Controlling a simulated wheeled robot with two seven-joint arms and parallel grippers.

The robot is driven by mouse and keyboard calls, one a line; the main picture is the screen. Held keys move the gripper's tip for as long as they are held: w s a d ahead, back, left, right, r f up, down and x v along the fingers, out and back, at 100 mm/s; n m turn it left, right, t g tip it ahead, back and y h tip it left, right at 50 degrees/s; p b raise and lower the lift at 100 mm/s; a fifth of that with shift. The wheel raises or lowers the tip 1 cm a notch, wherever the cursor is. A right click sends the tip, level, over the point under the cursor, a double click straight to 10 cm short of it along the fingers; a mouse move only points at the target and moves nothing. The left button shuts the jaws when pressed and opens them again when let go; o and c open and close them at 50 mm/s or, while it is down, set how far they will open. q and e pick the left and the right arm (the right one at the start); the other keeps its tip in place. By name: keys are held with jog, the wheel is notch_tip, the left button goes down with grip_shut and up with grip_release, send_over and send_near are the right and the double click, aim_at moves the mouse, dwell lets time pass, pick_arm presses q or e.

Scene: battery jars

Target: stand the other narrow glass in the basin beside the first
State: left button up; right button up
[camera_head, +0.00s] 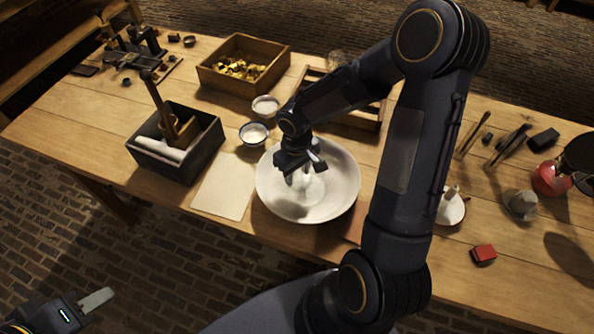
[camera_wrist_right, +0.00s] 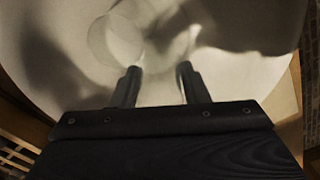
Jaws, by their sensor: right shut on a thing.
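The white basin (camera_head: 335,205) stands near the table's front edge, and its pale inside fills much of the right wrist view (camera_wrist_right: 240,75). My right gripper (camera_head: 300,177) reaches down into it, shut on a narrow clear glass (camera_wrist_right: 160,92). In the wrist view this glass is faint between the two fingertips. Another clear round glass outline (camera_wrist_right: 115,40) shows just beyond and left of it. Glass in the basin (camera_head: 313,192) is hard to separate in the head view. Whether the held glass touches the bottom is unclear. My left gripper (camera_head: 97,299) is low at the left, away from the table, only partly in view.
A sheet of paper (camera_head: 224,187) and a dark box (camera_head: 195,165) lie left of the basin. Two small bowls (camera_head: 254,134) (camera_head: 265,106) and a wooden tray of brass pieces (camera_head: 268,87) are behind. A white funnel (camera_head: 450,209) and red block (camera_head: 483,254) are at the right.

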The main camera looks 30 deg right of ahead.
jog(key=shift+f, duration=0.15)
jog(key=o, duration=1.3)
notch_tip(320, 180, up, 8)
jog(key=shift+f, duration=0.1)
jog(key=shift+s, duration=0.1)
